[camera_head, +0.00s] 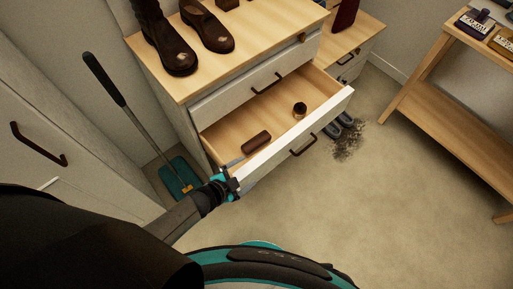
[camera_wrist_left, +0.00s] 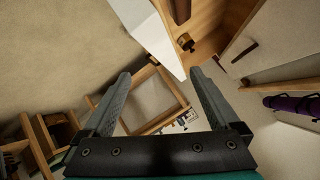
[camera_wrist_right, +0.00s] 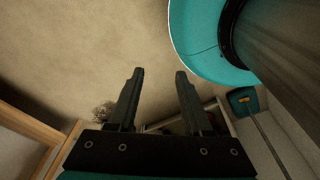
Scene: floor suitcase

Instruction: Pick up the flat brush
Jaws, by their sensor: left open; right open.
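A brown end at the top of the left wrist view (camera_wrist_left: 181,9) looks like the same block. My left gripper (camera_head: 231,178) is at the drawer's front left corner, just left of and nearer than the block, not touching it. Its fingers (camera_wrist_left: 160,73) are apart and empty in the left wrist view. My right gripper (camera_wrist_right: 160,72) is open and empty above the floor, and hidden in the head view.
A small round dark item (camera_head: 299,109) lies further right in the drawer. Brown boots (camera_head: 170,45) stand on the dresser top. Dirt (camera_head: 348,142) lies on the floor.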

